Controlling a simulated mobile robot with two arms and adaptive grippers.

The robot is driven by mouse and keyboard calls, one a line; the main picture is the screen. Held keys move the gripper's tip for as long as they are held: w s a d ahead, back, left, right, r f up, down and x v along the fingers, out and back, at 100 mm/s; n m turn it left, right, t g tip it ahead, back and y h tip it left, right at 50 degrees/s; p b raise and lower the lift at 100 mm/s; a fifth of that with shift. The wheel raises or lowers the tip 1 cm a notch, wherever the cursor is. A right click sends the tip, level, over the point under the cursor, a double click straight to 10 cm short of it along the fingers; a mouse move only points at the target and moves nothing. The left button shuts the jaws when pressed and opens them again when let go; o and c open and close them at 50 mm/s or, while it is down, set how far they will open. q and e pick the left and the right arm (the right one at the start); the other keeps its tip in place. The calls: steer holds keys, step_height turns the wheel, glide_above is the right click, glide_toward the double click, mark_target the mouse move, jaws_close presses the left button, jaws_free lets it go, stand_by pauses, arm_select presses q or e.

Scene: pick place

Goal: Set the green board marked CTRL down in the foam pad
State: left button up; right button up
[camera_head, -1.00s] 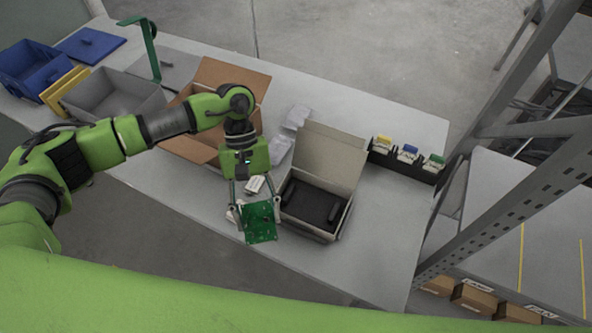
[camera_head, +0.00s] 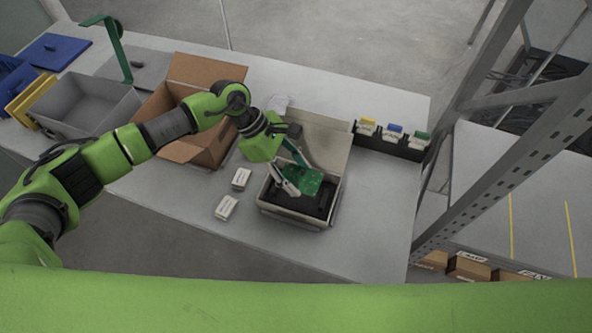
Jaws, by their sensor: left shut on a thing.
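The green board (camera_head: 308,181) is in my left gripper (camera_head: 294,179), over the open box (camera_head: 292,218) on the table. The dark foam pad (camera_head: 300,201) lies inside that box. The board covers part of the pad's far side. I cannot tell whether the board touches the pad. The CTRL marking is too small to read. My left gripper is shut on the board and tilted down to the right. My right gripper is not in view.
Two small white boxes (camera_head: 227,207) lie left of the open box. An open cardboard carton (camera_head: 205,140) and a grey bin (camera_head: 88,108) stand further left. A black rack (camera_head: 391,142) with coloured-top packs is at the right. The table's right front is clear.

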arm_select(q)
step_height(320, 180, down, 4)
steer(key=shift+r+b, duration=0.1)
steer(key=shift+b, duration=0.85)
steer(key=shift+f+b, duration=0.55)
steer(key=shift+b, duration=0.05)
steer(key=shift+b, duration=0.4)
steer(key=shift+f, duration=0.1)
steer(key=shift+f+b, duration=0.2)
steer(key=shift+b, duration=0.25)
steer(key=shift+f, duration=0.1)
steer(key=shift+f+b, duration=0.45)
steer(key=shift+b, duration=0.45)
